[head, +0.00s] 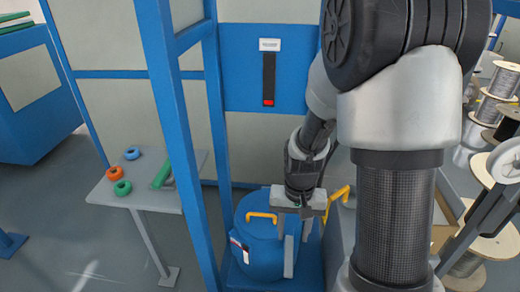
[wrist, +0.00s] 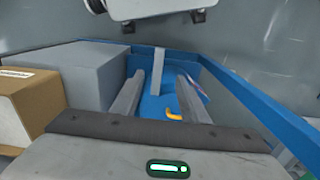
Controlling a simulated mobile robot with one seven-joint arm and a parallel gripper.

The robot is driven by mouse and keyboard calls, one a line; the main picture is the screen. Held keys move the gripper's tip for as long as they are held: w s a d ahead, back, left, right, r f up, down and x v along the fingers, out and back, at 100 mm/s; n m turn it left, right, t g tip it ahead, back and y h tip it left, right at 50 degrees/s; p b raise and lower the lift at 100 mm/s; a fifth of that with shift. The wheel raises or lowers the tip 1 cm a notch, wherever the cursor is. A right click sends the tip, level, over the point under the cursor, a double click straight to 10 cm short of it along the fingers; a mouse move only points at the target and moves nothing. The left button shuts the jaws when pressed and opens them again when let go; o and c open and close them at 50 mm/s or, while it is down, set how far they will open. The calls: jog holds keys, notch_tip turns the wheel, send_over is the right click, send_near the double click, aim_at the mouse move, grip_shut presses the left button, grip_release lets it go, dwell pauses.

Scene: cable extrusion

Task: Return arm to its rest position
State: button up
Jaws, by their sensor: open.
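My gripper (head: 294,234) points down in the head view, over the right side of a blue drum-like container (head: 262,258) with yellow handles. Its two grey fingers (wrist: 159,92) are apart in the wrist view, with nothing held between them. A pale upright bar (head: 290,257) stands just below the fingers, and it also shows beyond them in the wrist view (wrist: 159,70). I cannot tell whether the fingers touch anything. My arm is reaching forward and down, and it hides part of the area behind it.
A blue frame post (head: 176,130) stands left of the container. A small grey table (head: 138,198) with coloured rings is further left. Wire spools (head: 500,80) stand at the right. A cardboard box (wrist: 28,103) and a grey box (wrist: 88,68) are left in the wrist view.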

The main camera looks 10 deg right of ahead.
jog(key=s+a+r+n+t, duration=0.15)
jog(key=s+r, duration=0.25)
jog(key=r, duration=0.4)
jog(key=s+a+r+n+t, duration=0.15)
jog(key=s+r, duration=0.25)
jog(key=r, duration=0.4)
jog(key=s+r+t, duration=0.3)
jog(key=s+r, duration=0.1)
jog(key=r, duration=0.5)
notch_tip(320, 180, up, 18)
jog(key=p, duration=1.8)
jog(key=shift+r+p, duration=0.25)
jog(key=shift+p, duration=0.1)
jog(key=shift+w+a, duration=0.1)
